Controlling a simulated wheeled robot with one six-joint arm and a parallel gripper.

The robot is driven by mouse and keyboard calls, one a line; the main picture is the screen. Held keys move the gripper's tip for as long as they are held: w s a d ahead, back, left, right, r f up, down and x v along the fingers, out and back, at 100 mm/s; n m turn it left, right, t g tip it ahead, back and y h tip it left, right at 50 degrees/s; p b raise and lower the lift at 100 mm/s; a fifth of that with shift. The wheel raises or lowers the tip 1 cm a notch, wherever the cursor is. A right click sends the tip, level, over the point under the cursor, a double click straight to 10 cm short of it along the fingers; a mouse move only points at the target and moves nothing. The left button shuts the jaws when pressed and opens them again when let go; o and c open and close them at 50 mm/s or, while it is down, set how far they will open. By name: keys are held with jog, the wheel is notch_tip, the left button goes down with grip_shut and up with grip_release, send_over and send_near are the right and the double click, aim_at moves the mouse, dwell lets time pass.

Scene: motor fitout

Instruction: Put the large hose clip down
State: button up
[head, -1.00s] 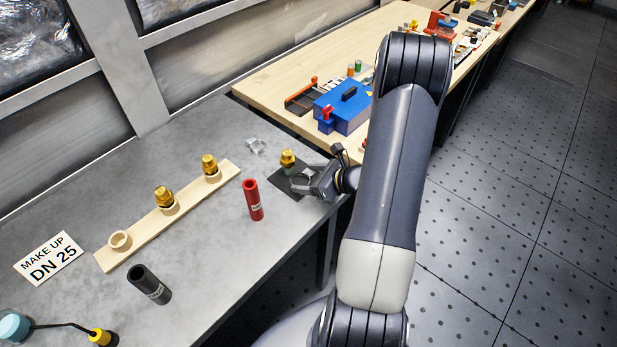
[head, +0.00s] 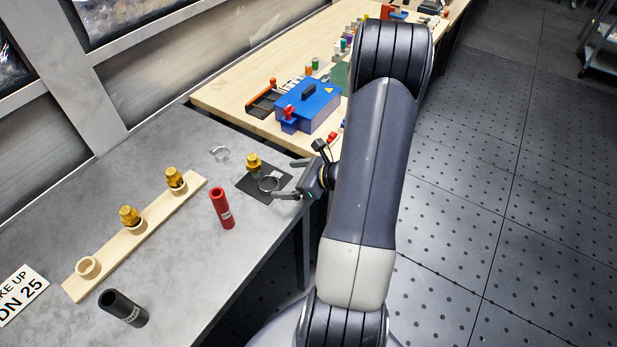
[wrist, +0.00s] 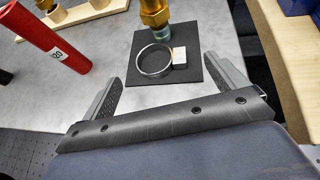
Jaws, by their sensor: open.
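The large hose clip (head: 268,184), a silver ring with a pale block on its side, rests on a dark square mat (head: 251,189). It also shows in the wrist view (wrist: 153,61), where the mat (wrist: 188,97) lies under it. A brass fitting (head: 253,162) on a greenish base stands right behind the clip, on the same mat. My gripper (head: 292,179) is open and empty at the mat's right side. In the wrist view its two fingers (wrist: 180,88) are spread wide, apart from the clip and on the near side of it.
A red tube (head: 222,208) stands left of the mat. A wooden strip (head: 152,222) holds two brass fittings. A black tube (head: 122,308) is at front left. A blue box (head: 307,104) sits on the wooden bench.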

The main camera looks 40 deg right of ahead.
aim_at(276, 177)
jog(key=v, duration=0.7)
jog(key=x, duration=1.1)
jog(key=shift+w+a+f+p, duration=0.15)
jog(key=shift+w+a+p, duration=0.05)
jog(key=shift+a+p, duration=0.1)
jog(key=shift+w+f, duration=0.15)
jog(key=shift+w, duration=0.05)
jog(key=shift+r, duration=0.8)
